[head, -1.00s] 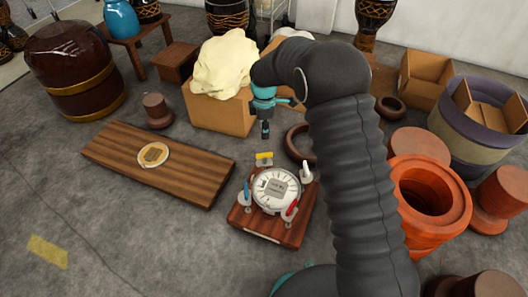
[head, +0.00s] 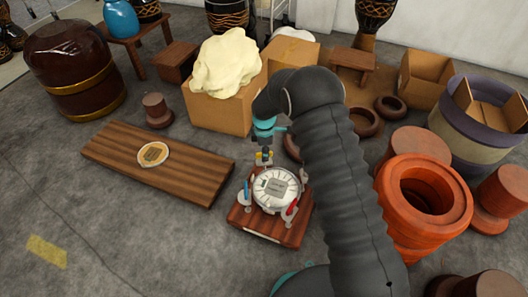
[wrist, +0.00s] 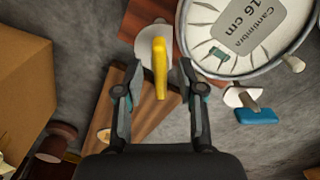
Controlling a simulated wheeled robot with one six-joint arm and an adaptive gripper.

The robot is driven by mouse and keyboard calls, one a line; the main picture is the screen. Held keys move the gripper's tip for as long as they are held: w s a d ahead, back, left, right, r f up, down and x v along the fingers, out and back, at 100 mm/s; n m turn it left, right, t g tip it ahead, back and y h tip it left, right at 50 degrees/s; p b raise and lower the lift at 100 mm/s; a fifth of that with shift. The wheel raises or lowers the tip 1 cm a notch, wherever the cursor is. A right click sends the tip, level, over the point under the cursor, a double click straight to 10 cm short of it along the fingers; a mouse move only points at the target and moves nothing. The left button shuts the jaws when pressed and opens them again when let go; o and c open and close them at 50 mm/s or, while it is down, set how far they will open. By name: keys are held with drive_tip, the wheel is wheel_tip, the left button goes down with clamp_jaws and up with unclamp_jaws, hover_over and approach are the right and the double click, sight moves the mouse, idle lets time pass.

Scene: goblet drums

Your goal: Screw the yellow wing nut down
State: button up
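The yellow wing nut (wrist: 160,68) stands at the rim side of the round white drumhead (wrist: 225,62), above a pale metal washer or plate (wrist: 148,48). In the head view the yellow wing nut (head: 264,163) is partly hidden by my gripper (head: 264,152), which is right above it. In the wrist view my gripper (wrist: 158,78) is open, with one finger on each side of the yellow wing nut and a gap on both sides. The drumhead sits on a reddish wooden board (head: 268,229).
Other wing nuts surround the drumhead: blue (head: 246,192), red (head: 291,208) and white (head: 304,176). A long wooden plank (head: 190,174) lies to the left. A cardboard box (head: 222,112) stands behind, and an orange drum shell (head: 425,200) stands to the right.

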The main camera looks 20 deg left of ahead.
clamp_jaws()
drive_tip(key=shift+m, duration=0.3)
drive_tip(key=m+b, duration=0.2)
drive_tip(key=m, duration=0.3)
drive_tip(key=m+b, duration=0.1)
drive_tip(key=m, duration=0.5)
drive_tip(key=shift+m, duration=0.4)
drive_tip(key=m+b, duration=0.1)
drive_tip(key=m, duration=1.2)
drive_tip(key=shift+m+b, duration=0.3)
drive_tip(key=shift+m, duration=0.1)
